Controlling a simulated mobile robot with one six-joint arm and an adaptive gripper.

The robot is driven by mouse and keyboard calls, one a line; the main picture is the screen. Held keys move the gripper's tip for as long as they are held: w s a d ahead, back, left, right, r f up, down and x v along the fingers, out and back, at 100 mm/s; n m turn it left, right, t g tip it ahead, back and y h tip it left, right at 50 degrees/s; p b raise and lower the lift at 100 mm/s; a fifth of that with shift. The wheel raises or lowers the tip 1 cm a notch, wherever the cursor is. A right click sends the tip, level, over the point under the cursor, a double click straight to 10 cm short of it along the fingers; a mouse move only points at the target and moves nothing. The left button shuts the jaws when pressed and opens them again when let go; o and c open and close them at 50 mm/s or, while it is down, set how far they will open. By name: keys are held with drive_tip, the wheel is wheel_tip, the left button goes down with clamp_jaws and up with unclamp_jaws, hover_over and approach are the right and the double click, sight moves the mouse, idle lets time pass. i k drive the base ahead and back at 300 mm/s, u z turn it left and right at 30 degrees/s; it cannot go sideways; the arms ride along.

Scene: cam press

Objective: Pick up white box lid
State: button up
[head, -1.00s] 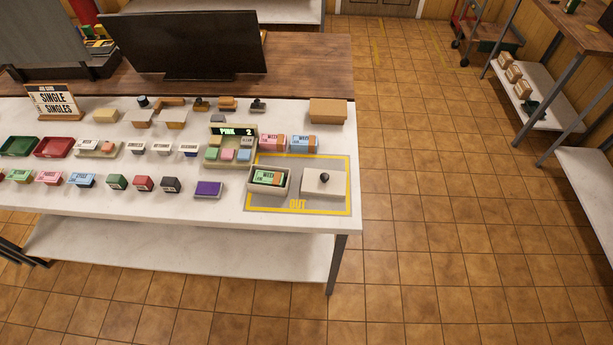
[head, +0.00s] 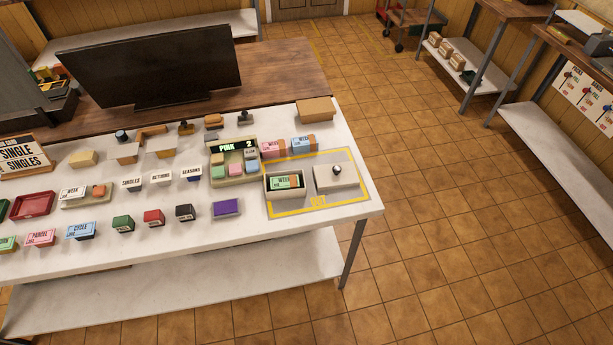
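The white box lid (head: 337,178) lies flat on the grey mat with a yellow border marked OUT, at the right end of the white counter. My gripper is not in view.
A cardboard box (head: 315,109) stands behind the mat. Pink and blue bundles (head: 288,147) and a tray of coloured blocks (head: 232,168) stand behind and left. A dark monitor (head: 150,66) is at the back. Tiled floor (head: 450,210) is clear to the right.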

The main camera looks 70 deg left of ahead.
sight(343, 174)
drive_tip(key=k, duration=1.8)
drive_tip(key=u, duration=1.1)
drive_tip(key=i, duration=1)
